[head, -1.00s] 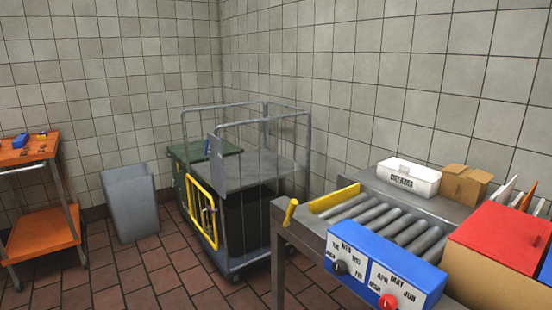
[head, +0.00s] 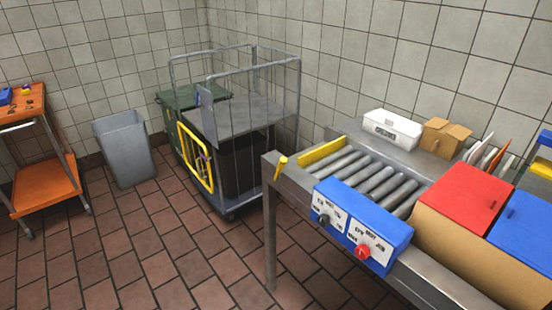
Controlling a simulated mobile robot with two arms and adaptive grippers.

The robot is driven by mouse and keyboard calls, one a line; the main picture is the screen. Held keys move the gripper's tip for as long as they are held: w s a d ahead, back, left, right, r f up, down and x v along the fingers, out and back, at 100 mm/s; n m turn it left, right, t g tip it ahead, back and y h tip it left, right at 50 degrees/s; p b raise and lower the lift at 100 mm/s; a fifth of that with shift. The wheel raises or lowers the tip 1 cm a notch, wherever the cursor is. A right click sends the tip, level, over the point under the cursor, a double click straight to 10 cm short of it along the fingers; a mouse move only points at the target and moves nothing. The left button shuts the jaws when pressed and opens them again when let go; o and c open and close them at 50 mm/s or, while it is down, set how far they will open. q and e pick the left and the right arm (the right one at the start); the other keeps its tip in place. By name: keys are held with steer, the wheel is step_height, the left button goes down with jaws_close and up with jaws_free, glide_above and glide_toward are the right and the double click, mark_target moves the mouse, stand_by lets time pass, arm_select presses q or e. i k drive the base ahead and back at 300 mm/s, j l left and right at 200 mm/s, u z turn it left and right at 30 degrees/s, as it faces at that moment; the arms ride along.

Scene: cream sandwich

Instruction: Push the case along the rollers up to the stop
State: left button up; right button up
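A row of grey rollers (head: 374,177) is set in a metal bench. A yellow bar (head: 322,153) lies across the left end of the rollers, and it looks like the stop. A tan box with a red lid section (head: 463,196) and a blue lid section (head: 522,226) stands at the right end of the rollers. I cannot tell whether this box is the case or one or two separate boxes. Several rollers between it and the yellow bar are bare. Neither of my grippers is in view.
A blue box with dials (head: 364,226) sits along the bench's front edge. A white tub (head: 391,130) and a cardboard box (head: 446,138) stand behind the rollers. A wire cart (head: 235,120), a grey bin (head: 124,148) and an orange trolley (head: 45,195) stand left. The tiled floor in front is clear.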

mark_target(509, 284)
steer(key=z, duration=1.5)
